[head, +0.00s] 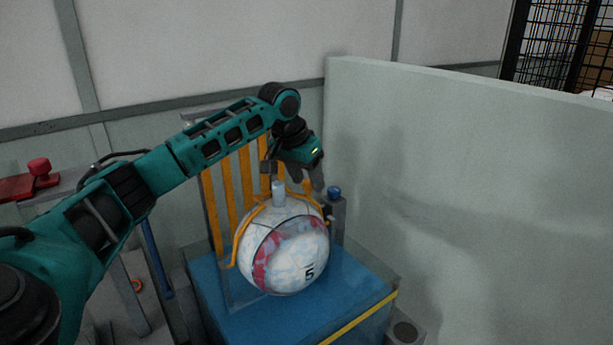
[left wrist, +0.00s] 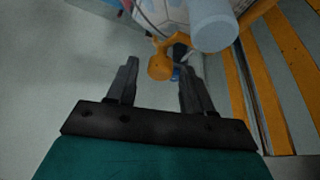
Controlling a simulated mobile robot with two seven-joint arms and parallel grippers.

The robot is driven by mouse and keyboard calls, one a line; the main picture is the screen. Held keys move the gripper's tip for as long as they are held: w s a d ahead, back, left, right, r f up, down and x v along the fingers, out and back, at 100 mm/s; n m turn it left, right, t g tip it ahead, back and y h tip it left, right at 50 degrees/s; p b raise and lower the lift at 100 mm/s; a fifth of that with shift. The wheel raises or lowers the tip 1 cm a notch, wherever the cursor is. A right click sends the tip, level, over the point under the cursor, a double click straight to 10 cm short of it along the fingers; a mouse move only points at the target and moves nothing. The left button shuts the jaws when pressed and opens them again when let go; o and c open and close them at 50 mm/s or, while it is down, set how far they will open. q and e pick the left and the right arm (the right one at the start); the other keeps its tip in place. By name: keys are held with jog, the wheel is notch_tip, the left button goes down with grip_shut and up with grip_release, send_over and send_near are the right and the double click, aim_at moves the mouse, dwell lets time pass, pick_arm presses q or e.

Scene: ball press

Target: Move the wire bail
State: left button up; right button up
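The orange wire bail (head: 240,235) curves over the white ball (head: 308,256), which has pink patches and a "5" and sits in the press. In the left wrist view, an orange rounded part of what looks like the bail (left wrist: 160,67) shows between the fingertips in the picture. My left gripper (head: 295,180) is above the ball, pointing down, beside the grey cylinder (head: 279,193) at the ball's top. Its fingers are apart in the left wrist view (left wrist: 160,72), with a gap on both sides of the orange part. I cannot tell the depth between them. My right gripper is out of view.
Upright orange bars (head: 228,196) stand behind the ball. The press has a blue base (head: 250,322) and a blue knob (head: 334,192) to the ball's right. A pale partition (head: 470,190) stands close on the right. A red-handled device (head: 38,168) is at far left.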

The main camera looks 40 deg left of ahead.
pick_arm(q)
grip_shut()
jog(key=shift+a, duration=0.1)
dwell(0.5)
jog(key=shift+w+a+h, duration=0.3)
jog(key=shift+a+h, duration=0.4)
jog(key=shift+a, duration=0.15)
jog(key=a, duration=0.1)
jog(key=w+a+f, duration=0.1)
jog(key=a, duration=0.3)
jog(key=shift+w+f, duration=0.15)
jog(key=shift+f, duration=0.15)
jog(key=shift+w+a+f, duration=0.25)
jog(key=shift+a+f, duration=0.35)
jog(key=shift+a, duration=0.25)
jog(key=shift+o, duration=0.5)
grip_release()
